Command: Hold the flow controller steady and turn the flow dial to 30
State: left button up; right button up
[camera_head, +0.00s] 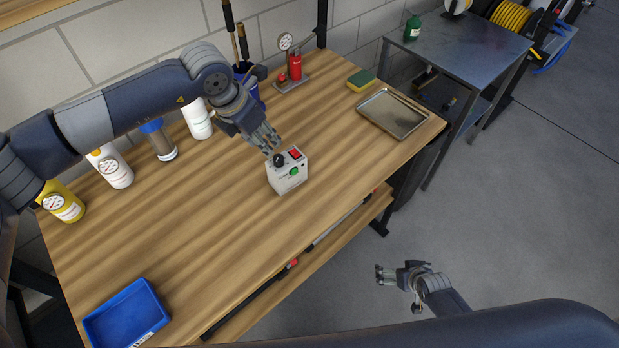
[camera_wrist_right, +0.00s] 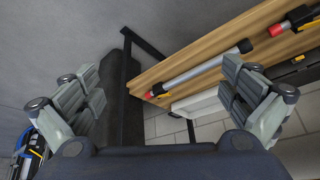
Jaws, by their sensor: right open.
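The flow controller (camera_head: 289,180) is a small light-grey box standing on the wooden bench. It has a red part (camera_head: 295,153) on top and a green part (camera_head: 294,171) on its side. The black flow dial (camera_head: 279,160) sits at its upper left; its setting is too small to read. My left gripper (camera_head: 271,148) points down just above and behind the dial. Whether it touches the dial, and how far its fingers are apart, I cannot tell. My right gripper (camera_head: 381,275) is open and empty, off the bench's front edge. It also shows in the right wrist view (camera_wrist_right: 165,95).
The bench (camera_head: 215,225) is clear around the controller. A blue tray (camera_head: 125,318) lies front left, a metal tray (camera_head: 393,113) and a sponge (camera_head: 361,79) back right. Bottles (camera_head: 116,168) and a red gauge device (camera_head: 294,68) stand along the back. A lower shelf (camera_wrist_right: 205,50) holds tubes.

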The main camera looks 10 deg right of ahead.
aim_at(287, 165)
jog(key=w+a+r+t+y, duration=0.1)
jog(key=w+a+r+t, duration=0.1)
jog(key=w+r, duration=0.65)
jog(key=w+a+r+t+y, duration=0.15)
jog(key=w+r, duration=0.45)
jog(key=r, duration=0.6)
jog(key=a+r+n, duration=0.1)
jog(key=a, duration=0.2)
jog(key=a+r+y, duration=0.1)
jog(key=a, duration=0.2)
jog(key=a+r+n, duration=0.1)
jog(key=a, duration=0.2)
jog(key=shift+w+a+r+n+t+y, duration=0.3)
jog(key=shift+w+a+t+y, duration=0.05)
jog(key=a+r+n+t+y, duration=0.1)
jog(key=a+r+n, duration=0.1)
jog(key=a+r, duration=0.3)
jog(key=a+r+n+y, duration=0.2)
jog(key=a+r, duration=0.1)
jog(key=a, duration=0.4)
pick_arm(q)
jog(key=shift+s+r, duration=0.15)
jog(key=shift+s, duration=0.1)
pick_arm(e)
jog(key=x, duration=1)
jog(key=shift+a+f, duration=0.2)
jog(key=shift+a, duration=0.15)
